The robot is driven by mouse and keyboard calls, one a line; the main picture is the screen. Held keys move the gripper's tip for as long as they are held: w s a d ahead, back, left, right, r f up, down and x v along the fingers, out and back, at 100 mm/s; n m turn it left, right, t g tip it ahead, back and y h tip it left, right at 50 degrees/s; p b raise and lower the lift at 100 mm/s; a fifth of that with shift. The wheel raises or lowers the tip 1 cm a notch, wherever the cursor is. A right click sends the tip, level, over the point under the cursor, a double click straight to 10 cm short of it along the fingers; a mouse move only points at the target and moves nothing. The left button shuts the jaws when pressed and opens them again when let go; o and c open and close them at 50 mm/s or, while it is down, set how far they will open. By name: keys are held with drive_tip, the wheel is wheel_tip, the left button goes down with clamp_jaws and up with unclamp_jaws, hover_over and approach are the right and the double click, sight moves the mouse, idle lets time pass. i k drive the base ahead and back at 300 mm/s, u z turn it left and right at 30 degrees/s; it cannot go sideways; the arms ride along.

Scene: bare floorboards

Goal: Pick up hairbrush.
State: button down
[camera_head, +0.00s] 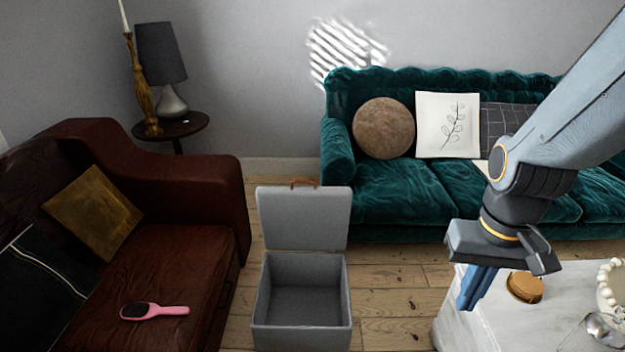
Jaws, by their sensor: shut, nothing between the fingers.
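A pink hairbrush (155,311) with a dark bristle face lies on the seat of the brown leather sofa (180,267) at the lower left. Its handle points right. My gripper (468,303) hangs at the right, pointing down beside the left edge of the white table. It is shut and empty, far to the right of the hairbrush. The arm comes in from the upper right and covers part of the green sofa and the table.
An open, empty grey box (302,337) stands on the floor between brown sofa and white table (461,330). The table holds a round wooden item (524,287) and white beads (606,283). A green sofa (385,196) stands behind. A lamp (161,55) stands on a side table (190,126).

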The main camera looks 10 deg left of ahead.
sight(135, 311)
drive_tip(key=u, duration=1.9)
drive_tip(key=i, duration=0.4)
drive_tip(key=u, duration=0.2)
